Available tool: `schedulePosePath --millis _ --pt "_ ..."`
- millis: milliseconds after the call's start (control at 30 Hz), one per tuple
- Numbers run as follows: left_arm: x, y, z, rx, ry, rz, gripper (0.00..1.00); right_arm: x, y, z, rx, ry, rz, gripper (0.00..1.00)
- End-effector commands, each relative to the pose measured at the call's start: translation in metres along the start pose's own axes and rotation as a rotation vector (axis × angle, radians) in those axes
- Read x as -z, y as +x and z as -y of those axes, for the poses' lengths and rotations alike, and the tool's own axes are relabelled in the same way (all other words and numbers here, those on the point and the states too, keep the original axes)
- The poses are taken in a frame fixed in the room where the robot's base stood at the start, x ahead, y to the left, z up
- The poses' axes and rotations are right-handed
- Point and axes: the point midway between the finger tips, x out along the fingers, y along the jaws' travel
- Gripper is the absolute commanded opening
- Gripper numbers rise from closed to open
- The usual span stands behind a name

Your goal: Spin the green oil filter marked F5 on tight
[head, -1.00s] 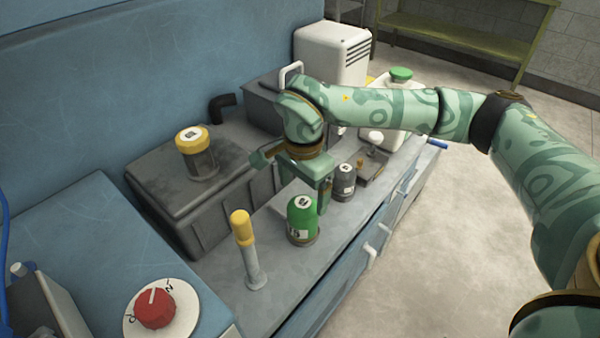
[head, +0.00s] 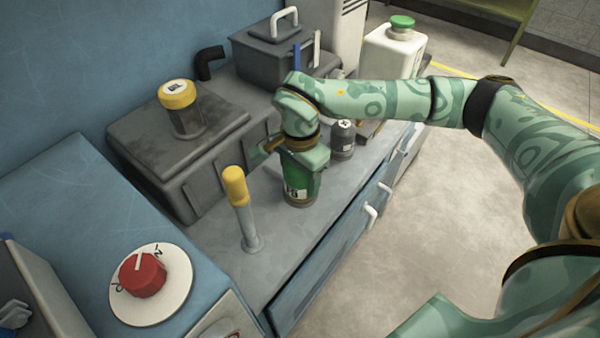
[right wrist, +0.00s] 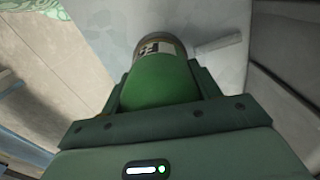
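The green oil filter (head: 300,182) stands upright on the grey bench top, with a white label low on its side. It also shows in the right wrist view (right wrist: 160,85), where the label is partly cut off and seems to read F5. My right gripper (head: 303,170) points down over the filter, one finger on each side of it. In the right wrist view the filter fills the space between the fingers (right wrist: 160,92). I cannot tell whether they press on it. My left gripper is not in view.
A yellow-topped post (head: 241,205) stands close left of the filter. A dark filter (head: 343,140) stands behind right. A yellow-capped canister (head: 181,108) sits on a grey box (head: 160,140). A red knob (head: 143,275) is at front left. A white jug (head: 394,50) stands behind.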

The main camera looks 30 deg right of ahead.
Motion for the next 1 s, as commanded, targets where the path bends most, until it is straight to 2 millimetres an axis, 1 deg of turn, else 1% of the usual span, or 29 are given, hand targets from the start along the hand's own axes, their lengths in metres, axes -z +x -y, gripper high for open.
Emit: schedulePosePath --millis 133,200,267,400,500,600,867,933,1000 --pt "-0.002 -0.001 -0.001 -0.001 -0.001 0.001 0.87 0.000 0.000 0.000 0.000 0.005 0.000 0.30" --pt "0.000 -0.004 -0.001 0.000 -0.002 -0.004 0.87 0.000 -0.002 0.000 0.000 0.043 0.000 0.30" --pt "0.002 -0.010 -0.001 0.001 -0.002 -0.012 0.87 0.000 -0.005 -0.001 0.001 0.111 -0.001 0.30" --pt "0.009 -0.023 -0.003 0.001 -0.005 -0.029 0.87 0.000 -0.006 -0.001 0.001 0.307 0.000 0.30" --pt "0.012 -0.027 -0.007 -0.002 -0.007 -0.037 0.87 0.000 -0.004 0.000 0.002 0.408 -0.001 0.30" --pt "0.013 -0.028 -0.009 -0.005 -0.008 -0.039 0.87 0.001 -0.001 0.000 0.000 0.451 -0.001 0.30" --pt "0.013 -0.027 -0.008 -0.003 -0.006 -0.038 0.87 0.001 0.001 0.000 -0.001 0.458 -0.001 0.30" --pt "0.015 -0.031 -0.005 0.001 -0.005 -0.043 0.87 0.000 -0.001 0.000 -0.001 0.495 -0.001 0.30" --pt "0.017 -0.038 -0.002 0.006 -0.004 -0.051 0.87 0.000 -0.004 0.000 0.000 0.574 -0.001 0.30"
